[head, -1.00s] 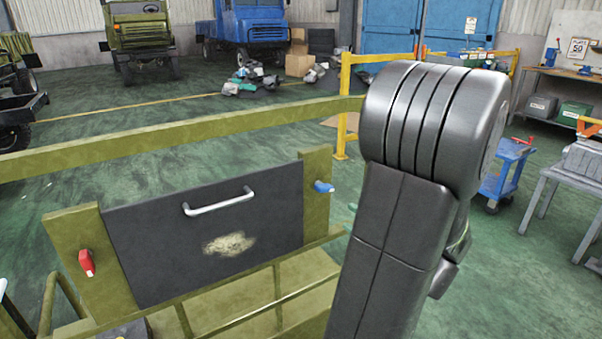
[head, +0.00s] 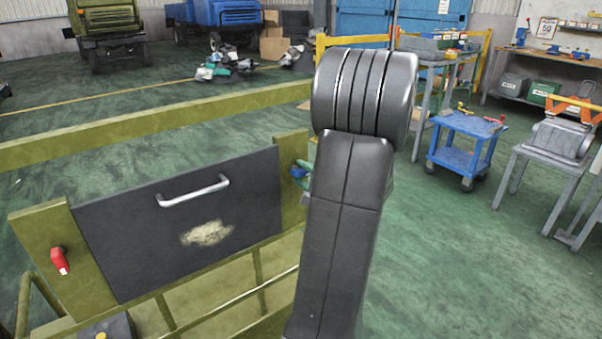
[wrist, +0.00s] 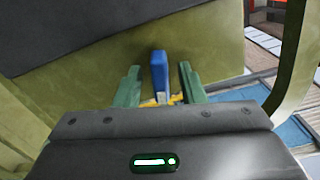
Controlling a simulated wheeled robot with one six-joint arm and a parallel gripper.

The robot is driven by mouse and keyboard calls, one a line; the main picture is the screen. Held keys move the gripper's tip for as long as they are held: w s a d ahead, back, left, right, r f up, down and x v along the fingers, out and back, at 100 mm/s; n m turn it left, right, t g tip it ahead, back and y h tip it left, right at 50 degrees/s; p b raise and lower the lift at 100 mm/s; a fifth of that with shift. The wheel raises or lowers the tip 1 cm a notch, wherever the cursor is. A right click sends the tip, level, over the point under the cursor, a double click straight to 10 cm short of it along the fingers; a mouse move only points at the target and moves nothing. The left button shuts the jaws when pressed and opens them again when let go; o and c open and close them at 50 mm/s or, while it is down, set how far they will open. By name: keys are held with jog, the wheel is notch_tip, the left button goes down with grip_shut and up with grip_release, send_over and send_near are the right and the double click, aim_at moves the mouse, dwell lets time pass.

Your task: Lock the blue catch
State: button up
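The blue catch (head: 298,172) is on the olive post at the right end of a dark panel (head: 110,235) with a silver handle. In the wrist view the blue catch (wrist: 160,76) stands between the two green fingers of my gripper (wrist: 158,69). The fingers are open, with a visible gap on each side of the catch. In the head view my arm hides most of the gripper; a green finger shows just beside the catch. A red catch (head: 60,260) is on the olive post at the panel's left end.
An olive rail (head: 150,123) runs behind and above the panel. A blue cart (head: 463,150) and a grey bench (head: 545,160) stand to the right. The green floor between my arm and them is clear.

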jog(key=shift+w+a, duration=0.25)
jog(key=shift+w, duration=0.1)
jog(key=shift+c, duration=0.5)
grip_shut()
